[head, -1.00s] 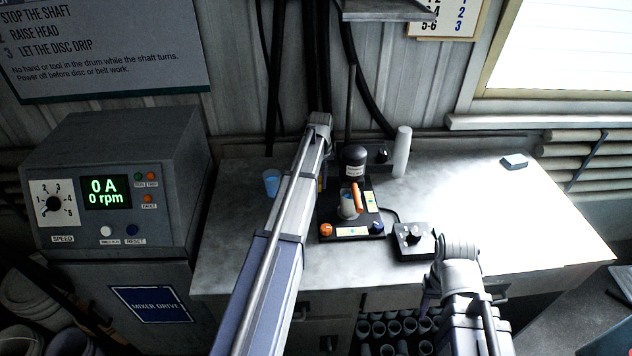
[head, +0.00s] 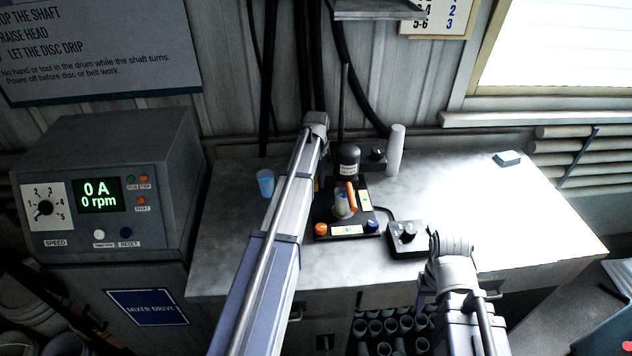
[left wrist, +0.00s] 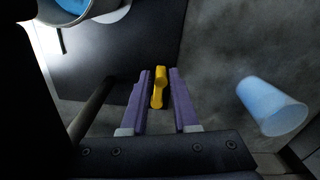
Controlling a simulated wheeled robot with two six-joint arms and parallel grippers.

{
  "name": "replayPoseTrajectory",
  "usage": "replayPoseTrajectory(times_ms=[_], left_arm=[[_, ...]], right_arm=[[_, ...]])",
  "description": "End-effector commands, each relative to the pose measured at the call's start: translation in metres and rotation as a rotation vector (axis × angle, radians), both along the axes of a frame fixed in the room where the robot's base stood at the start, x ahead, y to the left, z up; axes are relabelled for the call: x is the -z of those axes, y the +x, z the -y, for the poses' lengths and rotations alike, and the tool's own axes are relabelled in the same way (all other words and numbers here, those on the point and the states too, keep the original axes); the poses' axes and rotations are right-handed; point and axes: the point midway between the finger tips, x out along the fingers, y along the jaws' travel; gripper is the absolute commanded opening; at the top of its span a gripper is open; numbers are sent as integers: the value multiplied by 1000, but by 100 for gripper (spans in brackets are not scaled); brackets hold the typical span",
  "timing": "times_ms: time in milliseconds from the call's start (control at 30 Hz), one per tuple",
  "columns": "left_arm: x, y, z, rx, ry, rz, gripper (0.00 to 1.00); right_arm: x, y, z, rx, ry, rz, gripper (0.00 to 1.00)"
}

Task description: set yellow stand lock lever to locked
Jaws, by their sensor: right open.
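The yellow lever (left wrist: 158,88) stands between the two purple fingers of my left gripper (left wrist: 160,100) in the left wrist view. The fingers are apart, with a narrow gap on each side of the lever. In the head view my left arm hides most of this gripper and lever, at the left side of the dark stand (head: 325,222). The stand carries a black motor head (head: 348,158) and a small cup (head: 341,206) beside an orange handle (head: 352,195). My right gripper (head: 424,292) is open and empty in front of the bench; its fingers are mostly hidden.
A blue cup (head: 265,183) stands left of the stand, also in the left wrist view (left wrist: 272,107). A black knob box (head: 406,238) sits right of it, and a white cylinder (head: 395,150) behind. The grey drive cabinet (head: 110,190) reads 0 rpm. The bench's right side is mostly clear.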

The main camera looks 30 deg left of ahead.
Motion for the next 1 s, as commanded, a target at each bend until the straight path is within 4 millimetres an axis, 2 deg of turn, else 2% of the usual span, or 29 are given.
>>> replayPoseTrajectory(times_ms=[33,167,567,767,1000], left_arm=[[0,0,0,0,0,0,35],[0,0,0,0,0,0,50],[-5,0,0,0,1,-1,50],[-22,0,0,0,1,-1,50],[-54,0,0,1,1,-1,50]], right_arm=[[0,0,0,0,0,0,50],[0,0,0,0,0,0,50],[-5,0,0,0,0,0,50],[-22,0,0,0,0,0,50],[-54,0,0,-1,0,0,50]])
